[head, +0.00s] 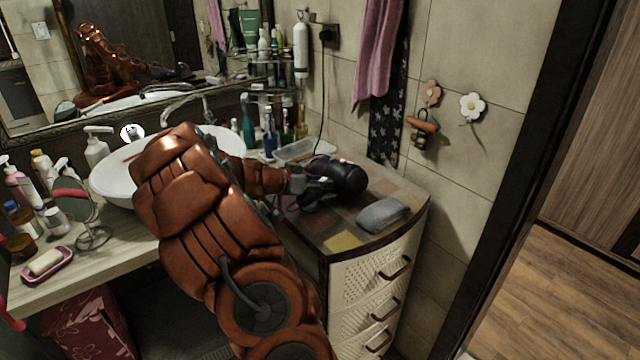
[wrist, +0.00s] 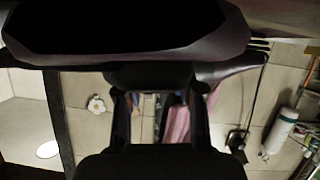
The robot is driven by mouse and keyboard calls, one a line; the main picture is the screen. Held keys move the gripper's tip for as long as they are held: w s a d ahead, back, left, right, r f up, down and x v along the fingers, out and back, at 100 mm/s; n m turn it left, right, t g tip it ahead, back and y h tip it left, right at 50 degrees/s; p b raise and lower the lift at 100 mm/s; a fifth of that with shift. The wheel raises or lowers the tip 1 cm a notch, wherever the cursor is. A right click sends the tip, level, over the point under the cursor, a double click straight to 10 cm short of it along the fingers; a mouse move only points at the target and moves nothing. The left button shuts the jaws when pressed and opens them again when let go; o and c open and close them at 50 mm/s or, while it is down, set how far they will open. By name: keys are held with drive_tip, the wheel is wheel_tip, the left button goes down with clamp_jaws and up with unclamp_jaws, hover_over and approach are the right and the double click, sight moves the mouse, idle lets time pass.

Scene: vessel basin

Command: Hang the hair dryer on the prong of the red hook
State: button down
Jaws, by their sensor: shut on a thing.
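The black hair dryer (head: 346,178) is at the top of the drawer cabinet; I cannot tell whether it touches the surface. My gripper (head: 308,188) is shut on it from the left. In the wrist view the hair dryer (wrist: 150,76) fills the top, with a part of it between the fingers (wrist: 160,105). On the tiled wall at right is a dull red-pink flower hook (head: 430,92), with an orange-brown item (head: 423,122) just below it. A white flower hook (head: 471,106) is to its right and also shows in the wrist view (wrist: 97,104). The red hook's prong is too small to make out.
A folded grey towel (head: 383,215) lies at the front of the cabinet top (head: 341,241). A clear tray (head: 304,150) and several bottles stand behind. A black cord (head: 322,100) hangs from the wall socket. A pink towel (head: 377,50) hangs left of the hooks. The basin (head: 112,178) is at left.

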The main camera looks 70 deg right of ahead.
sight(298, 198)
drive_tip(key=shift+f+b, duration=0.7)
drive_tip(key=shift+b, duration=0.05)
drive_tip(key=shift+f+b, duration=0.1)
drive_tip(key=shift+b, duration=0.2)
drive_tip(key=c, duration=0.7)
unclamp_jaws()
drive_tip(key=shift+p, duration=1.6)
drive_tip(key=b+v, duration=0.2)
drive_tip(key=v, duration=0.1)
drive_tip(key=shift+a+f+b, duration=0.15)
drive_tip(key=shift+f+b, duration=0.05)
drive_tip(key=shift+b, duration=0.1)
drive_tip(key=b+v, duration=0.1)
drive_tip(key=v, duration=0.3)
drive_tip(key=shift+s+b, duration=0.1)
drive_tip(key=shift+b, duration=0.25)
drive_tip(key=shift+a+r, duration=0.2)
drive_tip(key=shift+a, duration=0.15)
